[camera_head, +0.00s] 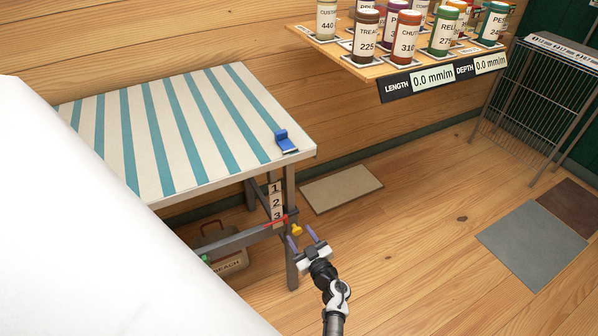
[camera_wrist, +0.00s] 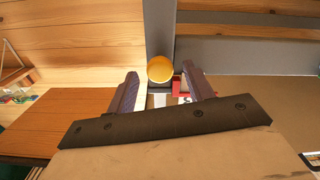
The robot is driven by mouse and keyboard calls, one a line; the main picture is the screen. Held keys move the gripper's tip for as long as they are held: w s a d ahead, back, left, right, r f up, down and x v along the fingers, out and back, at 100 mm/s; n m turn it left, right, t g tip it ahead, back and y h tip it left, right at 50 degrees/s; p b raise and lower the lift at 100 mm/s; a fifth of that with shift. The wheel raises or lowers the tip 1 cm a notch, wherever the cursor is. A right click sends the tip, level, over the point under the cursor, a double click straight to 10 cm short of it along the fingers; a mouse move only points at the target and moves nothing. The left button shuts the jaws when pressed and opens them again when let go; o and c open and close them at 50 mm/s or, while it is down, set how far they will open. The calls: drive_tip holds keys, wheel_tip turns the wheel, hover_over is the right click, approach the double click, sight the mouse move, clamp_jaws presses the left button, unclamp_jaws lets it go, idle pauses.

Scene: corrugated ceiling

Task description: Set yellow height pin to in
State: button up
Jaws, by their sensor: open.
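The yellow height pin (camera_head: 297,230) sticks out from the near right leg of the striped table (camera_head: 221,88), below the number plate (camera_head: 276,203) marked 1, 2, 3. A red pointer (camera_head: 276,222) lies by the 3. My gripper (camera_head: 304,242) is open just to the right of and below the pin, its fingers pointing toward it. In the wrist view the pin's round yellow knob (camera_wrist: 160,69) shows just beyond the fingertips, roughly midway between them, against the grey leg (camera_wrist: 160,30). No contact shows. How deep the pin sits in the leg is hidden.
A blue clamp-like piece (camera_head: 285,142) lies on the table's corner. A grey crossbar (camera_head: 240,240) and a case (camera_head: 222,252) are under the table. A shelf with several jars (camera_head: 310,42) hangs at upper right. Mats (camera_head: 341,188) lie on the otherwise open floor.

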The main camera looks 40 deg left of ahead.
drive_tip(key=v, duration=1.2)
drive_tip(key=shift+p, duration=0.4)
